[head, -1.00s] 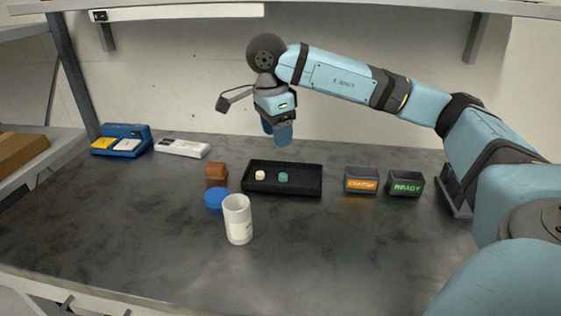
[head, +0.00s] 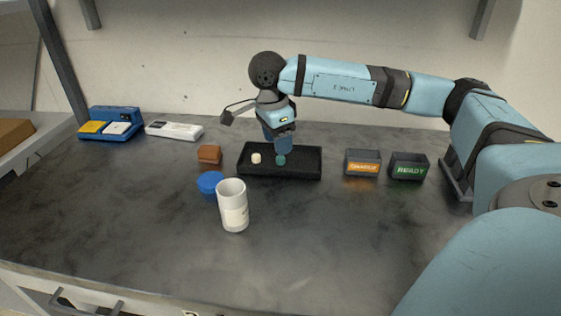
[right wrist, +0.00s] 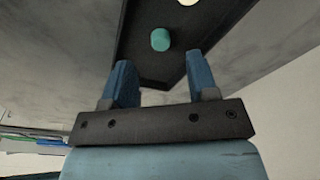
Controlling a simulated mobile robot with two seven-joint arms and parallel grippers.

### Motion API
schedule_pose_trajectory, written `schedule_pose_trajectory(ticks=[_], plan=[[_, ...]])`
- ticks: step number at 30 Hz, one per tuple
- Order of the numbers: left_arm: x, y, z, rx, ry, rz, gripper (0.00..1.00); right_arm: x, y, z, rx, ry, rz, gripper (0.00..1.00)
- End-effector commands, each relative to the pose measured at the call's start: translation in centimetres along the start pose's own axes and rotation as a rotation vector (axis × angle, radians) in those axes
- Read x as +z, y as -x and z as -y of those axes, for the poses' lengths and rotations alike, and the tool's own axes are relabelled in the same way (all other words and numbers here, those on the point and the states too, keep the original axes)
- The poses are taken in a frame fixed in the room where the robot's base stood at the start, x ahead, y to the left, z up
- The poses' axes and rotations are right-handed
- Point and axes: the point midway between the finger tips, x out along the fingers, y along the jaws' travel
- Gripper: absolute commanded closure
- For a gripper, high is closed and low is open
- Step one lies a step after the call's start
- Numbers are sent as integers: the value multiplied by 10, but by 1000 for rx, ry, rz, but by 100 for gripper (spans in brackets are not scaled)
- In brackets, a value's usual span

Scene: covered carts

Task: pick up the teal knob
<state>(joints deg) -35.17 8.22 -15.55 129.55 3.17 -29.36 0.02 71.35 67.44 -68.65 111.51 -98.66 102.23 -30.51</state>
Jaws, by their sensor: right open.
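The teal knob (head: 280,160) lies in the black tray (head: 300,175), to the right of a cream knob (head: 256,158). My right gripper (head: 281,150) is just above and behind the teal knob in the head view, fingers pointing down. In the right wrist view the teal knob (right wrist: 160,40) is ahead of the two blue fingertips (right wrist: 158,68), roughly centred between them. The fingers are apart, with nothing between them. The cream knob shows partly at the top edge of that view (right wrist: 187,2). My left gripper is not in view.
A white cup (head: 233,206), a blue lid (head: 210,183) and a brown block (head: 209,154) stand left of the tray. An orange-labelled bin (head: 362,157) and a READY bin (head: 409,160) stand to its right. A blue case (head: 110,124) and a white device (head: 174,131) lie back left.

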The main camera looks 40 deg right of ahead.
Motion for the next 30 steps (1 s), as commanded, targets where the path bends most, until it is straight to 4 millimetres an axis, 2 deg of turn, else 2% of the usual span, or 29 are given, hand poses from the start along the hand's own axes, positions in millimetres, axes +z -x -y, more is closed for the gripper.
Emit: schedule_pose_trajectory(ticks=[5,9,12,16,23,30], plan=[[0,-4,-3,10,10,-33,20,-1,-28,0,2,-1,-2,46],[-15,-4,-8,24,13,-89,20,-1,-45,0,2,-1,-2,46],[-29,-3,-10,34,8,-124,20,-1,-47,0,1,0,-1,46],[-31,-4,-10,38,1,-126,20,-1,-46,0,1,0,-1,46],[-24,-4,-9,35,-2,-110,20,-1,-46,0,1,-1,-1,99],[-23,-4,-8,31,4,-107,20,-1,-46,0,1,-1,-1,99]])
